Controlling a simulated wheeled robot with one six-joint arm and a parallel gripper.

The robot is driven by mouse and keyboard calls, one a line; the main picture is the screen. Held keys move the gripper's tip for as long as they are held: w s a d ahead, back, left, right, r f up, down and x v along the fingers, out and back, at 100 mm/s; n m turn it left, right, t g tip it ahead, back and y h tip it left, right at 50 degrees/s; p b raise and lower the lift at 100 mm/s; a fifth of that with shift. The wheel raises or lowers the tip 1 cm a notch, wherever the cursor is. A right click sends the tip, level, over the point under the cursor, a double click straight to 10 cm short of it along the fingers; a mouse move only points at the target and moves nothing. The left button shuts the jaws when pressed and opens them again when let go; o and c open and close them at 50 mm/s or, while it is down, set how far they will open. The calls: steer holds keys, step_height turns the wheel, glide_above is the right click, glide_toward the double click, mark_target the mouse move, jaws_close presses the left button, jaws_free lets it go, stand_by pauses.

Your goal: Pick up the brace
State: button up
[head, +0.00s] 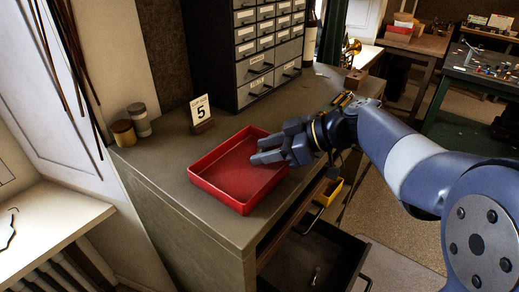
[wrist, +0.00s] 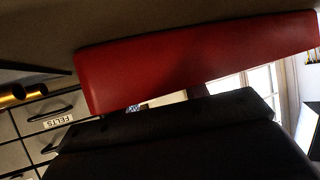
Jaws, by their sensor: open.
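My gripper (head: 262,150) is open, with its fingers reaching left over the right part of the red tray (head: 228,204) on the bench. I see nothing between the fingers. In the wrist view a red wall of the tray (wrist: 200,55) crosses the upper part, and a dark part of my gripper fills the bottom. I cannot make out a brace in either view. The visible tray floor looks bare, and the part behind the fingers is hidden.
A number 5 card (head: 201,110) stands behind the tray, with two small jars (head: 130,127) to its left. A grey drawer cabinet (head: 250,50) stands at the back. Below the bench, a dark drawer (head: 318,258) is open, near a yellow bin (head: 329,192).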

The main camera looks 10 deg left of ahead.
steer(key=shift+a, duration=0.15)
steer(key=c, duration=0.7)
